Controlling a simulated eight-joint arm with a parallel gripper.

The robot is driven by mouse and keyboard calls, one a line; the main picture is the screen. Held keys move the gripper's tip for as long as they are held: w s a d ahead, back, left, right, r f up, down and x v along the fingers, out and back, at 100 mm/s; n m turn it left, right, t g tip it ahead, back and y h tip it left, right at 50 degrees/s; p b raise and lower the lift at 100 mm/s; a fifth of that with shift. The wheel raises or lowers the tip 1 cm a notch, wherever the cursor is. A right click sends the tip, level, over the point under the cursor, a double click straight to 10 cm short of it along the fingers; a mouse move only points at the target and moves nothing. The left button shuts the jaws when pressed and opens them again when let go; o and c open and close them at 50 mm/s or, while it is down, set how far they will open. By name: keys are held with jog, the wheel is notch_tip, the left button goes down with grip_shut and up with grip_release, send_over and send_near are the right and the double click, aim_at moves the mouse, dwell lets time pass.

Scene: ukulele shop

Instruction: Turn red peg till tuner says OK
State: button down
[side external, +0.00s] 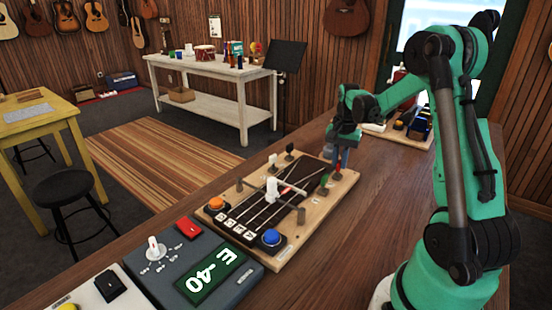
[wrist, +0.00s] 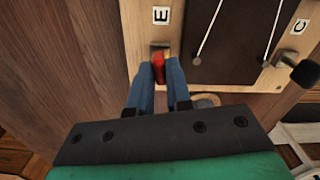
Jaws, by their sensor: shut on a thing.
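The red peg (wrist: 158,70) is at the edge of the wooden board (wrist: 135,35), near a white label marked E (wrist: 160,15). My gripper (wrist: 159,74) has its blue fingers closed on either side of the peg. In the side external view my gripper (side external: 340,158) reaches down to the far right corner of the board (side external: 285,255), and the peg is mostly hidden there. The tuner (side external: 160,285) has a green display (side external: 212,276) that reads E and -40.
Bare counter (side external: 365,230) lies to the board's right.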

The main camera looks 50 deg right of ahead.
aim_at(340, 162)
jog(key=n, duration=0.4)
jog(key=shift+n, duration=2.1)
jog(key=c, duration=0.8)
grip_release()
jog(key=shift+r, duration=2.85)
